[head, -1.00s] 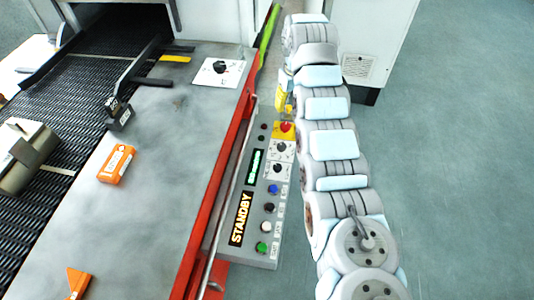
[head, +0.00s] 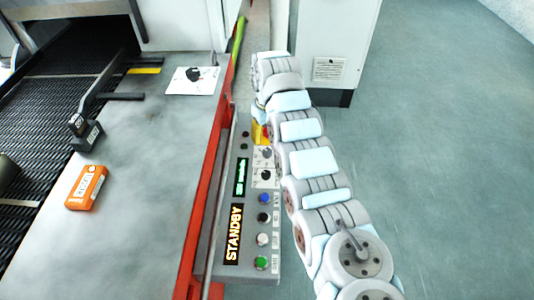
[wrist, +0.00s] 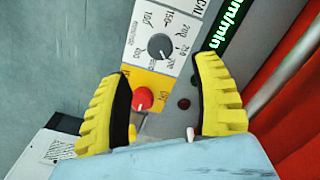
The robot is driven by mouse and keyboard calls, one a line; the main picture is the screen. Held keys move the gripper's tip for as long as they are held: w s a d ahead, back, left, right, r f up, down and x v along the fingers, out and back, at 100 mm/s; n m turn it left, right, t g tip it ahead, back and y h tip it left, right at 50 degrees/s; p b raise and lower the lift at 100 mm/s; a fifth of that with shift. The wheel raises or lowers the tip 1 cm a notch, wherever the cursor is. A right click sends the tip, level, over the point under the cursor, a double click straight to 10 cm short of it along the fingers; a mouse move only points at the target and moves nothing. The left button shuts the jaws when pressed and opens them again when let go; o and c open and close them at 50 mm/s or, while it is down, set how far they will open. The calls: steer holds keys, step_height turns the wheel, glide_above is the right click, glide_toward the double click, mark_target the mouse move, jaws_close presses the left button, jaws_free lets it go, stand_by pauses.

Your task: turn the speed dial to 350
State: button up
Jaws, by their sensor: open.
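In the head view a black dial (head: 266,153) shows on the control panel (head: 222,192), beside my arm. My gripper (wrist: 163,66) is open and empty, with its ridged yellow fingers apart. The dial lies just beyond the fingertips in the picture; I see no contact. In the head view my arm hides the gripper.
A red knob (wrist: 143,99) on a yellow plate shows between my fingers. A second dial (head: 266,175), several coloured buttons and a STANDBY display (head: 234,233) are on the panel. A red rail (head: 206,190) runs along it. An orange box (head: 86,188) lies on the table. The right floor is clear.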

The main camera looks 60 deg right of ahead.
mark_target(267, 151)
step_height(267, 151, down, 8)
steer(key=b, duration=0.2)
steer(key=shift+f+b, duration=0.15)
steer(key=shift+b, duration=0.15)
jaws_close()
